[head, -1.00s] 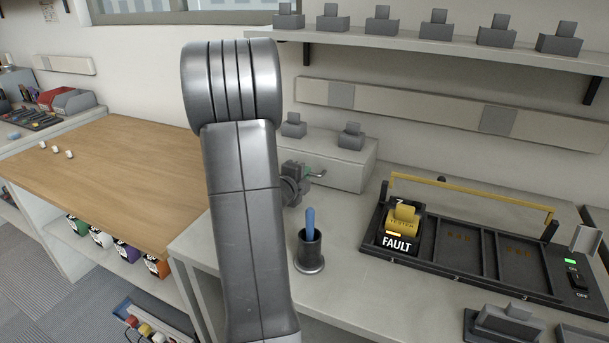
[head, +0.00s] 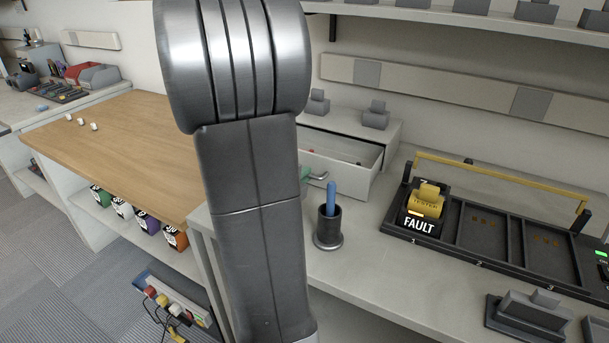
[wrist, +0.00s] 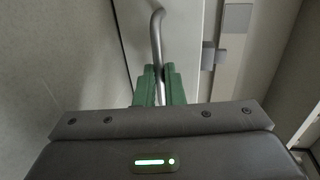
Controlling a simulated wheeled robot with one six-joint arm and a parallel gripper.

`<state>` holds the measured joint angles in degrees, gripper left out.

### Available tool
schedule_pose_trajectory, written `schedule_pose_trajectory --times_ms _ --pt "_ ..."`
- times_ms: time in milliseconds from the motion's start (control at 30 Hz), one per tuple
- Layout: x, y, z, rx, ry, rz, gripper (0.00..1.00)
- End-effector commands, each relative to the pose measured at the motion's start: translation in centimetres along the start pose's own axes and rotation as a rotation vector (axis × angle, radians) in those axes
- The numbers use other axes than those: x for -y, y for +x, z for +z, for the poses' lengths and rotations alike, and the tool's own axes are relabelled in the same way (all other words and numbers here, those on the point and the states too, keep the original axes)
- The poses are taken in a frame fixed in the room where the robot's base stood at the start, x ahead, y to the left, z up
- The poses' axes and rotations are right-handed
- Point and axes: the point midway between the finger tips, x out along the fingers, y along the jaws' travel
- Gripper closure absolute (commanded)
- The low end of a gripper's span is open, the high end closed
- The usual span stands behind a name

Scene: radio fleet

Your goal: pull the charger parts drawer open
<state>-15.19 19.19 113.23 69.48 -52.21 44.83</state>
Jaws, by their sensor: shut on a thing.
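The charger parts drawer (head: 345,176) stands pulled out of its low white cabinet (head: 350,128) at the back of the bench. Its inside shows from above, with a few small dark and reddish things in it. In the wrist view, the green fingers of my gripper (wrist: 159,86) are shut on the drawer's grey bar handle (wrist: 156,40). In the head view, only a green bit of my gripper (head: 306,173) shows by the handle; my arm hides the rest and the drawer's left part.
A dark cup (head: 329,225) with a blue-handled tool stands just in front of the drawer. To the right is a black charger tray (head: 480,228) with a yellow bar and a FAULT unit (head: 424,210). Grey blocks sit on the cabinet top. A wooden-topped bench (head: 120,140) is at left.

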Motion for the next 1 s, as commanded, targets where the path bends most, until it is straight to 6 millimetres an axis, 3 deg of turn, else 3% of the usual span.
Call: schedule_pose_trajectory --times_ms 33,133,533,1000 --pt "0.0 0.0 0.1 0.001 0.0 0.0 0.87" --pt "0.0 0.0 0.0 0.001 0.0 0.0 0.7" --pt "0.1 -0.8 0.1 0.002 0.0 -0.001 0.7" --pt "0.1 -8.8 0.1 0.007 0.0 0.0 0.7"
